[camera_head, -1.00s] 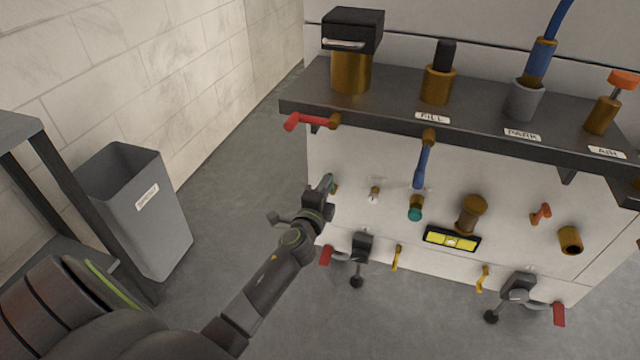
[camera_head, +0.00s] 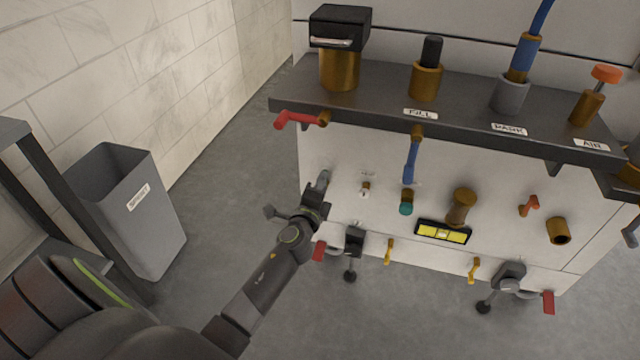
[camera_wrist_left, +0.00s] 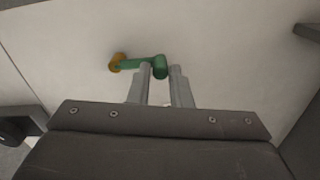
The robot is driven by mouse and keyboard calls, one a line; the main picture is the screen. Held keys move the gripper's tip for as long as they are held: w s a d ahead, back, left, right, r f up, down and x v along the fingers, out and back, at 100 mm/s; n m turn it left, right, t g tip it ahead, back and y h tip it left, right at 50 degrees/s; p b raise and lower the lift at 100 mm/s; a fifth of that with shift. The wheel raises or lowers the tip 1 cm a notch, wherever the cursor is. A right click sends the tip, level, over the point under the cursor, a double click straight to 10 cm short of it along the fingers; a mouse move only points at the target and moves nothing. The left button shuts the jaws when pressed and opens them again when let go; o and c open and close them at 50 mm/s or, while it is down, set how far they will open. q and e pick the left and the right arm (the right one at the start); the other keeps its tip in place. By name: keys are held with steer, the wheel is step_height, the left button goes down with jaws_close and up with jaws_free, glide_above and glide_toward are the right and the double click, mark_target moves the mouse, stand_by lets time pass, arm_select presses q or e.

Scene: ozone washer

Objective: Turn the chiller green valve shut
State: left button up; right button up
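The chiller green valve is a green lever handle (camera_wrist_left: 140,63) on a brass stem (camera_wrist_left: 115,62) on a pale panel. In the left wrist view the handle extends right from the stem, and its end bends toward me. My left gripper (camera_wrist_left: 161,70) has its fingers apart, one on each side of that bent end, at the fingertips. I cannot tell whether they touch it. In the head view my left gripper (camera_head: 321,181) is at the left part of the front panel and hides the valve. My right gripper is not in view.
A grey bin (camera_head: 150,225) stands left; the floor between is clear.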

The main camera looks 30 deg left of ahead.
arm_select(q)
steer(key=o, duration=0.4)
steer(key=shift+c, duration=0.2)
steer(key=v, duration=1.7)
steer(key=shift+s+d, duration=0.2)
